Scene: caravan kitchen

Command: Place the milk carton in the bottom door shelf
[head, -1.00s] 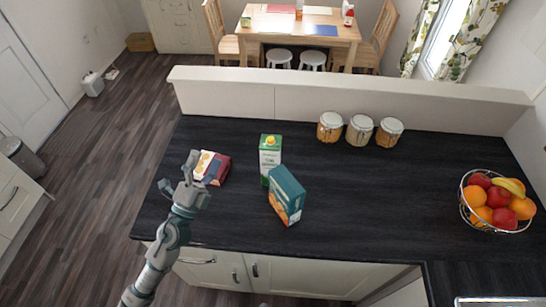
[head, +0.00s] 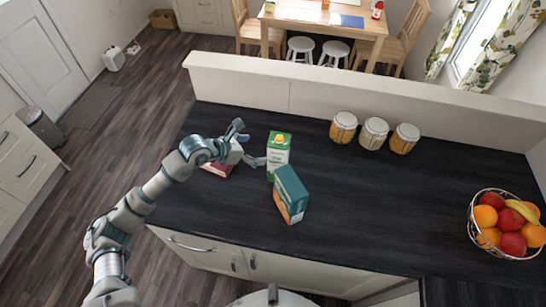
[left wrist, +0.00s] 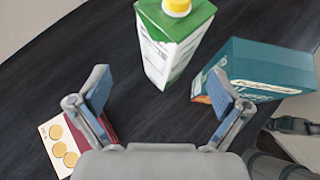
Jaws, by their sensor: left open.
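The milk carton (head: 278,152), green and white with a yellow cap, stands upright on the dark counter. My left gripper (head: 246,144) is open just left of it in the head view, with its fingers pointing towards it. In the left wrist view the milk carton (left wrist: 172,40) is ahead of the gap between the open fingers (left wrist: 157,98), apart from both. No door shelf shows in these views. My right gripper is not in view.
A teal box (head: 290,194) stands close to the carton's right front; it also shows in the wrist view (left wrist: 262,68). A red and cream box (head: 217,169) lies partly under my left gripper. Several jars (head: 373,133) and a fruit basket (head: 506,222) are further right.

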